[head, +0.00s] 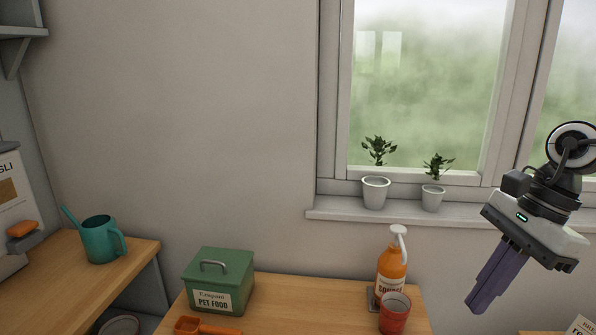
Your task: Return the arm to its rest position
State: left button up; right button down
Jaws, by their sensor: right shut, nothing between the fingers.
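My right gripper (483,293) hangs at the right of the head view, in front of the wall below the window. Its purple fingers point down and to the left. They are together, with nothing between them. It is to the right of the orange pump bottle (391,268) and the red cup (395,314), apart from both in the picture. My left gripper is not in view.
A green pet food box (219,281) and an orange scoop (187,326) are on the wooden worktop (300,290). A teal watering can (99,240) stands on the left surface. Two potted plants (376,190) stand on the windowsill (330,214).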

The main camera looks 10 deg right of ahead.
notch_tip(320, 180, down, 22)
jog(key=m+t+y, duration=0.1)
jog(key=m+t, duration=0.6)
jog(key=m, duration=0.9)
jog(key=f+m+t+y, duration=0.15)
jog(key=m+t, duration=0.45)
jog(key=m, duration=1)
jog(key=s+a+f+m+g+h, duration=0.2)
jog(key=s+a+f+m+h, duration=0.35)
jog(key=f+m, duration=0.6)
jog(key=s+a+f+m+g+y, duration=0.1)
jog(key=s+a+f+m, duration=0.2)
jog(key=a, duration=0.3)
jog(key=s+a+f+m+g, duration=0.2)
jog(key=s+a+f+m, duration=0.1)
jog(key=s+a+m, duration=0.2)
jog(key=shift+s+a+y, duration=0.2)
jog(key=shift+a+y, duration=0.2)
